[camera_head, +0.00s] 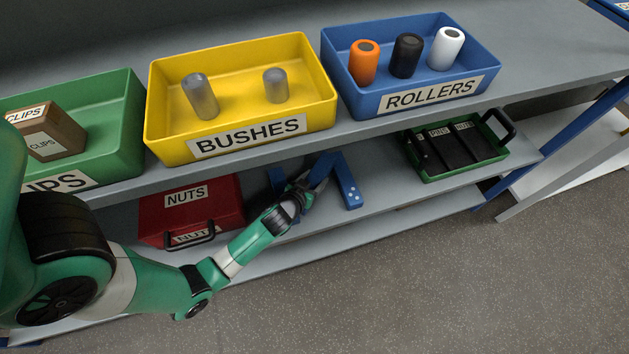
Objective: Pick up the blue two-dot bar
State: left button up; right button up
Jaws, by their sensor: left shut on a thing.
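My left gripper (306,187) reaches in over the lower shelf from the left and is shut on a blue bar (322,168). The held bar slants up to the right from the fingers; no dots can be made out on it, and its lower part is hidden by the gripper. Right beside it is another blue bar (347,184) with small pale dots near its front end, too small to count surely. A further blue piece (276,180) shows behind my wrist on the left, partly hidden. My right gripper is not in view.
A red NUTS box (217,199) with a black handle stands left on the lower shelf, close to my forearm. A green tray (488,155) of dark bars stands right. Above are the green CLIPS bin (113,129), yellow BUSHES bin (318,92) and blue ROLLERS bin (484,53).

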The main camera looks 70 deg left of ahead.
aim_at(314, 180)
pick_arm(q)
grip_shut()
jog(key=shift+r, duration=0.1)
jog(key=shift+r, duration=0.2)
jog(key=r+p, duration=0.1)
jog(key=r, duration=0.1)
jog(key=r+p, duration=0.2)
jog(key=shift+s+d+p, duration=0.2)
jog(key=shift+p, duration=0.1)
jog(key=d+r+p, duration=0.1)
jog(key=s+r+p, duration=0.1)
jog(key=r, duration=0.1)
jog(key=s+d+r+p, duration=0.1)
jog(key=shift+s+d+r, duration=0.25)
jog(key=shift+d, duration=0.05)
jog(key=d+f+p+v, duration=0.1)
jog(key=v, duration=0.9)
jog(key=shift+s+p, duration=0.25)
jog(key=shift+p, duration=0.1)
